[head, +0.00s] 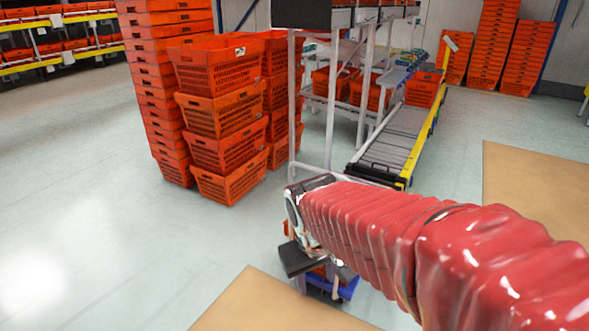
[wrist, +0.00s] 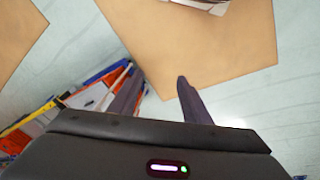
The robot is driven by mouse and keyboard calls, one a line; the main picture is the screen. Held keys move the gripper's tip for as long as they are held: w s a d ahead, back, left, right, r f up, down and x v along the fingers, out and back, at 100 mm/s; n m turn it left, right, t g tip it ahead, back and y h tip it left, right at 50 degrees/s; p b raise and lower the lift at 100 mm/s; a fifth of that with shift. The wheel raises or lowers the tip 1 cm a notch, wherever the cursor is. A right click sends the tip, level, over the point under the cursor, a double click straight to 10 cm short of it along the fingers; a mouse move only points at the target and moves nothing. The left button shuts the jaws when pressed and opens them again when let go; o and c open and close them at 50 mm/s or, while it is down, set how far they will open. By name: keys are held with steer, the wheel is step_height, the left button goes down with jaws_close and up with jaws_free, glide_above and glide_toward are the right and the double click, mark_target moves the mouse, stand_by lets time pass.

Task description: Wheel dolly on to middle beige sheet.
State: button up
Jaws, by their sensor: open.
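A blue dolly (head: 347,290) shows only in part at the bottom centre of the head view. Something orange is on or just behind it, and my arm and gripper hide most of both. My gripper (head: 320,268) is over the dolly, pointing down. Its two fingers are apart, and in the wrist view my gripper (wrist: 160,76) has nothing visible between them. I cannot tell whether it touches the dolly. A beige sheet (head: 262,305) lies on the floor at the bottom. Another beige sheet (head: 530,185) lies at the right. I cannot tell which is the middle one.
Stacks of orange totes (head: 222,120) stand left of a white frame (head: 328,110). A roller conveyor (head: 395,140) with a yellow edge runs behind my gripper. More tote stacks (head: 495,45) are at the back. The grey floor at left is clear.

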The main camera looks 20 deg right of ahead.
steer(key=w+d+f+n+h, duration=0.1)
steer(key=w+d+f+h, duration=0.2)
steer(key=w, duration=0.4)
steer(key=w+d+f+n, duration=0.1)
steer(key=w+d+f, duration=0.25)
steer(key=w, duration=0.35)
steer(key=w+d+f+n+h, duration=0.1)
steer(key=w+d+f+h, duration=0.1)
steer(key=w+d, duration=0.35)
steer(key=n+t+h, duration=0.4)
steer(key=n+t, duration=0.1)
steer(key=t, duration=0.2)
glide_toward(317, 171)
steer(key=shift+x, duration=0.9)
steer(key=shift+r, duration=0.1)
steer(key=shift+w+d, duration=0.1)
steer(key=shift+d, duration=0.05)
steer(key=shift+x, duration=3.85)
